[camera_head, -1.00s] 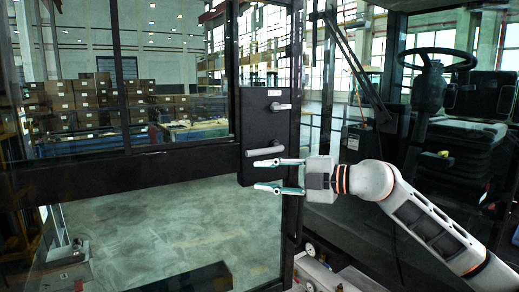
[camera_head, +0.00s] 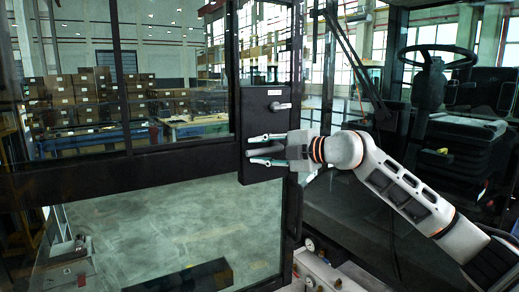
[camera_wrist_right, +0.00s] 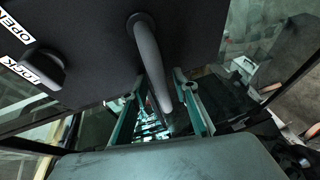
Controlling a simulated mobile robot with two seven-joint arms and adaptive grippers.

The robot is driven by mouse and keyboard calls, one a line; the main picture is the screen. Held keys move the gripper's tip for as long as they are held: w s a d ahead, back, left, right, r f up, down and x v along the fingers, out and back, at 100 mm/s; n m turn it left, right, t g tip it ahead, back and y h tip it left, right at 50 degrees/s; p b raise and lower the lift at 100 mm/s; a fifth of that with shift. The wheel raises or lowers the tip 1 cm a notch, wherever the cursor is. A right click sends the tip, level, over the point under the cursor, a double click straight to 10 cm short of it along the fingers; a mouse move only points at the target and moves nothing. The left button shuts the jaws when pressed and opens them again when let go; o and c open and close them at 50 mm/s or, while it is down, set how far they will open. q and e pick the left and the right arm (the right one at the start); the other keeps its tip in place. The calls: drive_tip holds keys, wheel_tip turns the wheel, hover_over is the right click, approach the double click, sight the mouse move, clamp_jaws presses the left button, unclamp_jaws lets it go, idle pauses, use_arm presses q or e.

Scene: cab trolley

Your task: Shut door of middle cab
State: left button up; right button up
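The door (camera_head: 150,158) of the cab stands open, a black frame with large glass panes filling the left of the head view. Its black lock box (camera_head: 265,112) carries a lock knob (camera_head: 280,106) and, below it, a grey lever handle (camera_head: 268,151). My right gripper (camera_head: 264,150) is at the handle, with one finger above and one below it. The right wrist view shows the handle (camera_wrist_right: 150,60) reaching in between the two spread fingers (camera_wrist_right: 158,115), without a clear grip. My left gripper is not in view.
Stacked boxes (camera_head: 90,98) show far off through the glass. Bare floor (camera_head: 170,225) shows through the lower pane.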

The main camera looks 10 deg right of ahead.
drive_tip(key=shift+c, duration=0.5)
clamp_jaws()
drive_tip(key=shift+w+f+n+h, duration=0.1)
drive_tip(key=shift+f+n+h, duration=0.4)
drive_tip(key=shift+n, duration=0.4)
drive_tip(key=shift+f, duration=0.1)
